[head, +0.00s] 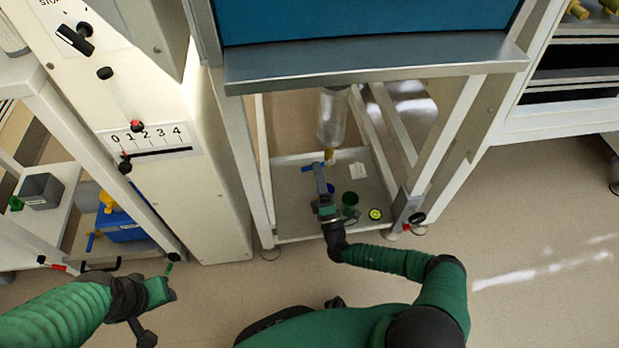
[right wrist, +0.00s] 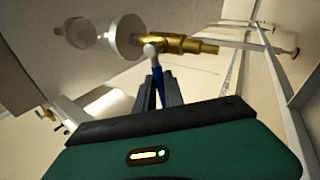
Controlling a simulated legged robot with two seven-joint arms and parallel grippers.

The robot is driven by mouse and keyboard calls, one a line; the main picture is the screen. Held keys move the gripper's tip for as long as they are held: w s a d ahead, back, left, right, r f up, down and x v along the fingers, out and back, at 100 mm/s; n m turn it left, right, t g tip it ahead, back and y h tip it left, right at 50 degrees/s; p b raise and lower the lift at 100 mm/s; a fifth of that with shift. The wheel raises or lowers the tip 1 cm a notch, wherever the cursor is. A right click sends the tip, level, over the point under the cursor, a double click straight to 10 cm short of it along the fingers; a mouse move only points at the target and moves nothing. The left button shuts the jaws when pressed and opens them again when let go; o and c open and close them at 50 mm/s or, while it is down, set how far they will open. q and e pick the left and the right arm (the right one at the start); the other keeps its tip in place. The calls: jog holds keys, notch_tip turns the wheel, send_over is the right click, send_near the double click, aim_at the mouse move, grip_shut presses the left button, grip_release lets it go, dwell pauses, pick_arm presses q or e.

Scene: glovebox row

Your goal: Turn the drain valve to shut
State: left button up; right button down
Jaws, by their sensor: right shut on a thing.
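The drain valve is a brass fitting (right wrist: 180,44) below a clear vessel (head: 332,118) under the blue cabinet; its brass end (head: 329,153) shows in the head view. Its blue lever (right wrist: 157,72) runs from a pale hub towards my gripper, across the brass body in the right wrist view. My right gripper (head: 319,170) is shut on this lever, and the fingers (right wrist: 158,92) hide part of it. In the head view a bit of blue (head: 307,169) shows left of the fingers. My left gripper (head: 157,298) is low at the left, away from the valve; its jaw opening is unclear.
White frame legs (head: 243,170) stand on both sides. A panel with a 0-4 scale (head: 155,140) is at the left. Floor at the right is clear.

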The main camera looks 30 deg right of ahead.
jog(key=shift+w+r+m+g+h, duration=0.15)
jog(key=shift+r+m+h, duration=0.1)
jog(key=shift+m+h, duration=0.85)
jog(key=shift+s+r+m+g+h, duration=0.2)
jog(key=shift+m+h, duration=0.6)
jog(key=shift+m, duration=0.6)
jog(key=c, duration=1.4)
grip_release()
jog(key=shift+c, duration=0.2)
jog(key=v, duration=0.7)
jog(key=shift+f+b, duration=0.2)
jog(key=shift+b, duration=0.2)
jog(key=shift+a, duration=0.15)
